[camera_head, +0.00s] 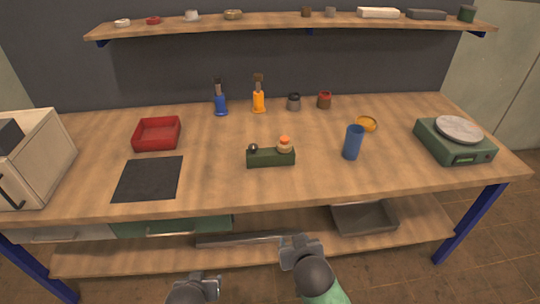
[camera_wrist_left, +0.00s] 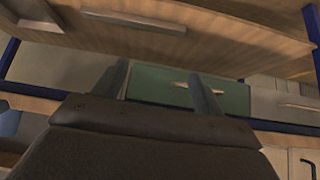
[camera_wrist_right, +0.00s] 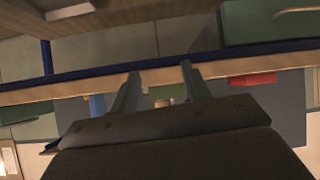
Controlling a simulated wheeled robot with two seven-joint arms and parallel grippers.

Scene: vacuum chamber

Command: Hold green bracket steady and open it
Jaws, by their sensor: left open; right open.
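A dark green bracket (camera_head: 270,158) stands on the middle of the wooden table in the head view. A dark ball sits at its left end. A small piece with an orange top (camera_head: 285,142) sits at its right end. My left gripper (camera_head: 212,284) is open and empty, low in front of the table. My right gripper (camera_head: 300,243) is open and empty, also in front of the table and below its top. Both grippers are well apart from the bracket. The left wrist view shows the open fingers (camera_wrist_left: 160,88) before a green drawer front.
A dark mat (camera_head: 149,179) and a red tray (camera_head: 157,133) lie left of the bracket. A blue cup (camera_head: 353,142) and a green scale (camera_head: 455,140) stand to the right. The table's front edge lies between my grippers and the bracket. A grey tray (camera_head: 364,218) is on the lower shelf.

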